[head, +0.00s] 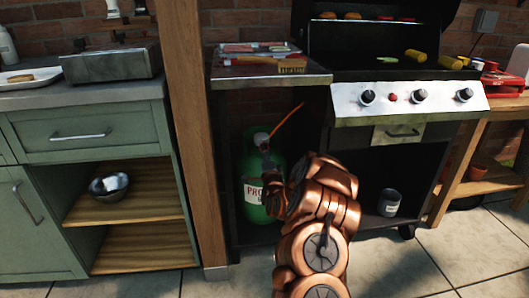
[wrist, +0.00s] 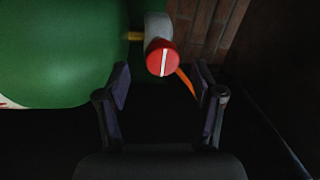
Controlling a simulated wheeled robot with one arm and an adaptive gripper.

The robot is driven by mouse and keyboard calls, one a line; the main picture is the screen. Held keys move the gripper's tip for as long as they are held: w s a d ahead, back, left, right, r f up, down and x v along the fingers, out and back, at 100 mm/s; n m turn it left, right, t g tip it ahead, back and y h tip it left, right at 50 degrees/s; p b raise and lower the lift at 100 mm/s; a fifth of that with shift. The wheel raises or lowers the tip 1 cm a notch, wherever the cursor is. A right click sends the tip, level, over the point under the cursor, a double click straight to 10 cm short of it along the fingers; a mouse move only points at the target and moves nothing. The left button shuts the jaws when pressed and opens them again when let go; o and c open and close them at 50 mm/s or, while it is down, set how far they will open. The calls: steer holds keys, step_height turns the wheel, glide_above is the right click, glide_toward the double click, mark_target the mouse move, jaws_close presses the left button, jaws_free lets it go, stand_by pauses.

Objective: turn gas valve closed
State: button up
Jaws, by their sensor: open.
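The gas valve is a round red knob with a white line across it, seen in the wrist view (wrist: 163,58). The line runs nearly upright in that picture. The knob sits on a grey fitting beside the green gas cylinder (wrist: 60,50). The cylinder also shows in the head view (head: 250,158), standing under the grill's side shelf. My gripper (wrist: 162,82) is open, its two fingers to the left and right below the knob in the picture. I see no contact with it. In the head view my arm hides part of the cylinder, and the knob is not clear there.
An orange hose (head: 289,121) rises from the valve area; it also shows in the wrist view (wrist: 186,82), near the right finger. The side shelf (head: 230,80) lies above and a wooden post (head: 187,120) stands left. A grey can (head: 389,203) stands in the grill cabinet.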

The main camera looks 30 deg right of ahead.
steer(key=v, duration=0.7)
steer(key=shift+s+a, duration=0.1)
stand_by(0.6)
